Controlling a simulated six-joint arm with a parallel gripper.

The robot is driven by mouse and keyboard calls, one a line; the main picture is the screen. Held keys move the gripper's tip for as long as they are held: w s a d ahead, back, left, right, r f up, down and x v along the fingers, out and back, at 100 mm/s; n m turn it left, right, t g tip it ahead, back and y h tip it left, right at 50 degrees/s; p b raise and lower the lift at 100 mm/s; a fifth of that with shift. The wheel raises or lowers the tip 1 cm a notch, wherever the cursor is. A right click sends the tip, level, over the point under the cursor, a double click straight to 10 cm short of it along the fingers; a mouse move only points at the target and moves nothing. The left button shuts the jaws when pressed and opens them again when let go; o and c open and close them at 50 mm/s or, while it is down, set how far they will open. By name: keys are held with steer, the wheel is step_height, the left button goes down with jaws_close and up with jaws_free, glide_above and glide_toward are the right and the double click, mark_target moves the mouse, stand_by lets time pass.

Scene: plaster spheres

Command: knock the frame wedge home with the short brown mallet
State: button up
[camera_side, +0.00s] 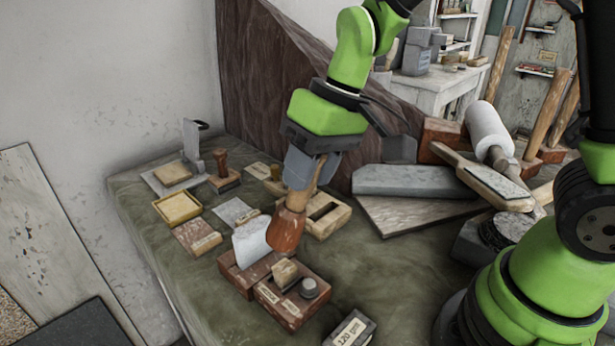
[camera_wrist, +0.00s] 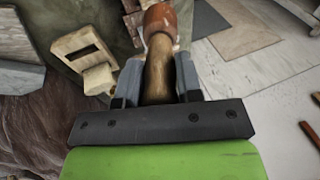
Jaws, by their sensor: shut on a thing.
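My gripper (camera_side: 304,172) is shut on the wooden handle of the short brown mallet (camera_side: 286,231), whose rounded reddish-brown head hangs downward. In the wrist view the mallet head (camera_wrist: 160,19) points away from my gripper (camera_wrist: 158,76), with the handle between the two fingers. In the side view the head appears just above and behind a reddish-brown wooden block (camera_side: 272,297). A pale wooden piece, perhaps the frame wedge (camera_side: 285,272), stands up from this block beside a grey round knob (camera_side: 309,287). I cannot tell whether the mallet touches anything.
A slotted wooden block (camera_side: 337,217) lies right of the mallet, and a pale plate (camera_side: 251,241) stands left of it. A yellow tray (camera_side: 178,207) and a stamp-like tool (camera_side: 222,172) lie farther left. Stone slabs (camera_side: 415,181) lie at right.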

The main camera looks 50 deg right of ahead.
mark_target(309, 194)
stand_by(0.3)
step_height(309, 194, down, 4)
steer(key=shift+f, duration=0.25)
steer(key=shift+c, duration=0.3)
steer(key=shift+r, duration=1.9)
step_height(309, 194, down, 5)
steer(key=shift+r, duration=0.15)
jaws_close()
steer(key=shift+r, duration=1.95)
